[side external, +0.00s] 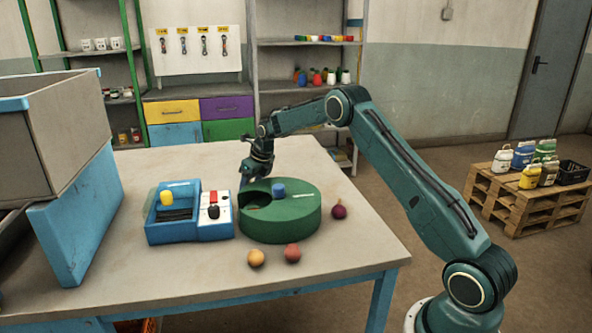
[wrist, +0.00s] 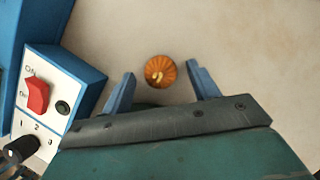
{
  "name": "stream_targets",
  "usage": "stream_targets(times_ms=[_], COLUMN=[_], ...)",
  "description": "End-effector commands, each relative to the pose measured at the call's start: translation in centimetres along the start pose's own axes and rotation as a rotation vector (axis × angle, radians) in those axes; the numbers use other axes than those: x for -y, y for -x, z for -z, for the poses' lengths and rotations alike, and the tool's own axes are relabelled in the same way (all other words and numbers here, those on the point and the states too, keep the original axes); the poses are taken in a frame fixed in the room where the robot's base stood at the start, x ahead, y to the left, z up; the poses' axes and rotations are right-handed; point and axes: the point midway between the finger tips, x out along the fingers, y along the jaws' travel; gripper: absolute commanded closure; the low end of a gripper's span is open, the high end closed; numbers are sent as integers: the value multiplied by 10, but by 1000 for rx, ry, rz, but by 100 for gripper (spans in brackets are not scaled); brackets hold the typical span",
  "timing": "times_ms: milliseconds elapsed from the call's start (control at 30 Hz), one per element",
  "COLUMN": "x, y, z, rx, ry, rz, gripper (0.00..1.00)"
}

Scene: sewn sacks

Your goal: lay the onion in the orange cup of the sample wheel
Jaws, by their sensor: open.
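The onion (wrist: 160,71), a round orange-brown thing with fine stripes and a pale tip, lies on the table in the wrist view. My gripper (wrist: 160,73) is open above it, with one finger on each side and pale table showing between. In the side view my gripper (side external: 244,178) points down just behind the sample wheel; I cannot make out the onion there. The sample wheel (side external: 290,222) is a green drum with a blue knob on top. A cut-out on its left shows a dark reddish-brown inside; I cannot tell whether this is the orange cup.
A large bin (side external: 70,140) stands far left.

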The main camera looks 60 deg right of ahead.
Motion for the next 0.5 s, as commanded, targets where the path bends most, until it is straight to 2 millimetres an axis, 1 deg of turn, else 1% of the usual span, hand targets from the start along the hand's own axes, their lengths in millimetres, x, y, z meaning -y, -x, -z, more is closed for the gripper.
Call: stream_targets(times_ms=[233,500], x=[1,1], y=[29,73], z=[0,0], rx=[3,2], ry=[-1,0], rz=[1,1], gripper=[40,40])
